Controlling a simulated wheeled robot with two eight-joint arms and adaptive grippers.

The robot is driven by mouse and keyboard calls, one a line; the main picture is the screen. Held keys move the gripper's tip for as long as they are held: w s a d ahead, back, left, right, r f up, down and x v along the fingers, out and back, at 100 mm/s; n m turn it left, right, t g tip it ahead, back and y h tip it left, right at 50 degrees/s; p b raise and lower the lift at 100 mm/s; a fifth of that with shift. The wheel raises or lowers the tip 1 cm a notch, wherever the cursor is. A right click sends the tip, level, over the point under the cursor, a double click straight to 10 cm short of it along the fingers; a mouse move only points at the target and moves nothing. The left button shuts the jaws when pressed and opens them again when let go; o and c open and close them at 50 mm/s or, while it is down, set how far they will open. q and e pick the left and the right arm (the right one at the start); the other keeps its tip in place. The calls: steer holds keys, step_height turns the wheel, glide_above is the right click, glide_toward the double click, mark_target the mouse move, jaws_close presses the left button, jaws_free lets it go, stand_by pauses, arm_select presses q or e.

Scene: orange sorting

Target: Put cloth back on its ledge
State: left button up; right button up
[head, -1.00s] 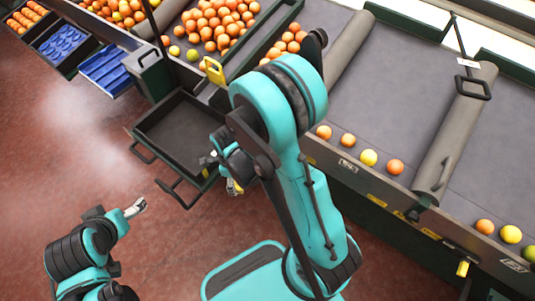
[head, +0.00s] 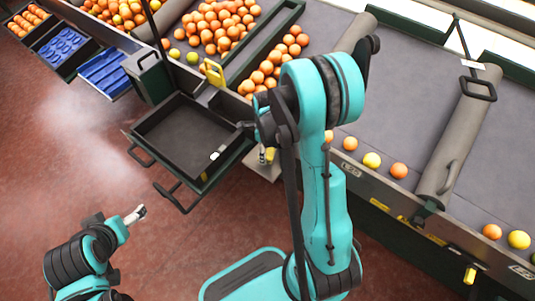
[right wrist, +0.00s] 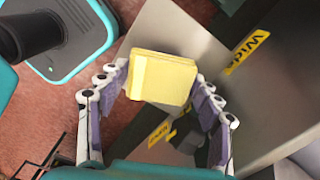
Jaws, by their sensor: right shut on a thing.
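The cloth (right wrist: 160,78) is a folded, pale yellow block. In the right wrist view it sits between the two fingers of my right gripper (right wrist: 155,105), which is shut on it. In the head view my right gripper (head: 263,150) is right of the black tray, beside the conveyor's side, and a bit of yellow cloth (head: 268,155) shows at its fingers. A pale plate, apparently the ledge (head: 265,172), shows just below it, partly hidden by my arm. Whether the cloth touches it I cannot tell. My left gripper (head: 135,214) is low at left, away from everything; its fingers are too small to judge.
Oranges (head: 215,25) fill the bin behind. A yellow handle (head: 213,72) sticks up at the bin's edge. Grey metal panels (right wrist: 180,40) lie close beyond the cloth. The red floor at left is clear.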

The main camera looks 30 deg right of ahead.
mark_target(268, 149)
steer(key=shift+w+d+f+b, duration=0.1)
steer(key=shift+d+f+b, duration=0.15)
steer(key=shift+f+b, duration=0.5)
steer(key=shift+w+d+f+b, duration=0.1)
steer(key=shift+d+f+b, duration=0.15)
steer(key=shift+f, duration=0.8)
steer(key=shift+f, duration=0.2)
steer(key=o, duration=1.1)
steer(key=shift+r, duration=0.1)
